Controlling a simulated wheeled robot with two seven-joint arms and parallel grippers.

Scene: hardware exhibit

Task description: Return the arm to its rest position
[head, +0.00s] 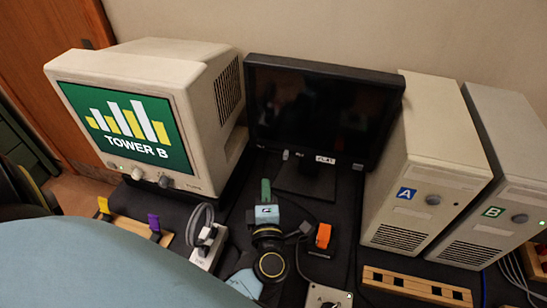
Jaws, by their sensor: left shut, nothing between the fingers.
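My left arm comes in from the lower left as a large pale blue link and shows again at the bottom centre as a dark round wrist joint. My left gripper (267,213) is beyond that wrist, low over the dark table in front of the black monitor (322,110). It is shut and holds nothing. A green upright piece (266,190) shows just past its tip; whether they touch is unclear. My right gripper is out of view.
A beige monitor (205,85) showing "TOWER B" stands left. Beige towers A (425,150) and B (510,150) stand right. A power strip (208,249), an orange piece (323,235) and a wooden strip (416,287) lie near the arm. Cables run between them.

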